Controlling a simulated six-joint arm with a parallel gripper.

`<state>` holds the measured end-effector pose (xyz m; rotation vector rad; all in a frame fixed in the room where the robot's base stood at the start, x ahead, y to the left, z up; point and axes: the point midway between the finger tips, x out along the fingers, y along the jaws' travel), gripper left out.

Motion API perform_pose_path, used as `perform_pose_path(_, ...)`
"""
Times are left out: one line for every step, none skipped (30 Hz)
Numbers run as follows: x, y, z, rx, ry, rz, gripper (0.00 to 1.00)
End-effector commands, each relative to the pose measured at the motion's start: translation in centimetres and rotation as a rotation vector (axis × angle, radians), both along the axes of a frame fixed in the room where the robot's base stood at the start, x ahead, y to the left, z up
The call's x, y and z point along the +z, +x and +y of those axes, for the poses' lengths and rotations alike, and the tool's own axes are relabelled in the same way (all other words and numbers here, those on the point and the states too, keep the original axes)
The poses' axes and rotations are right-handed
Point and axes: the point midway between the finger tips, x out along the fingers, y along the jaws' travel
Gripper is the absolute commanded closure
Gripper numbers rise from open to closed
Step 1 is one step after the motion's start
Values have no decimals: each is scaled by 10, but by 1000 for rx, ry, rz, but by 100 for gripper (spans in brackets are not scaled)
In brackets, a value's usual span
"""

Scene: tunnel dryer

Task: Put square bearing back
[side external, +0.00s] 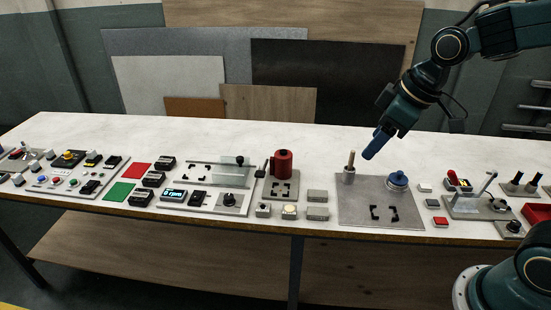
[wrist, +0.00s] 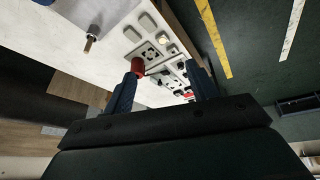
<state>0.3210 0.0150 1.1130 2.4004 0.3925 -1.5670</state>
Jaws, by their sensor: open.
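My gripper (side external: 372,150) is open and empty, with blue fingers, above the back of a grey plate; its spread fingers also show in the wrist view (wrist: 164,68). On the plate (side external: 362,219) stand a metal cylinder with a thin brown pin (side external: 349,172) and a round blue-topped part (side external: 398,180). Black corner marks (side external: 384,213) frame an empty spot near the plate's front. I cannot tell for sure which part is the square bearing. The pin also shows in the wrist view (wrist: 91,38).
A red cylinder (side external: 282,164) stands on a base left of the plate. Right of the plate are small buttons (side external: 440,221) and a metal fixture (side external: 470,208). Control panels fill the table's left. The white table (side external: 330,145) is clear along its back.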

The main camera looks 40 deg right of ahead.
Motion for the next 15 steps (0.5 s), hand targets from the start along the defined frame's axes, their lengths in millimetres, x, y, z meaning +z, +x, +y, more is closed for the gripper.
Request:
perform_pose_path(7,-11,0,-23,2,-9,42)
perform_pose_path(10,-17,-1,-37,3,-14,42)
perform_pose_path(13,-26,-2,-59,5,-17,42)
perform_pose_path(16,-32,-3,-75,7,-20,42)
perform_pose_path(19,-39,-3,-91,10,-25,42)
perform_pose_path(21,-47,-4,-111,13,-28,42)
perform_pose_path(23,-54,-4,-127,15,-31,42)
perform_pose_path(25,-60,-5,-143,18,-35,42)
perform_pose_path(27,-69,-6,-164,22,-38,42)
perform_pose_path(29,-75,-6,-180,25,-43,42)
perform_pose_path(30,-81,-7,-196,29,-46,42)
perform_pose_path(31,-90,-8,-216,33,-50,42)
perform_pose_path(32,-96,-9,-234,37,-55,42)
perform_pose_path(32,-102,-10,-248,41,-57,42)
perform_pose_path(32,-109,-10,-267,47,-60,42)
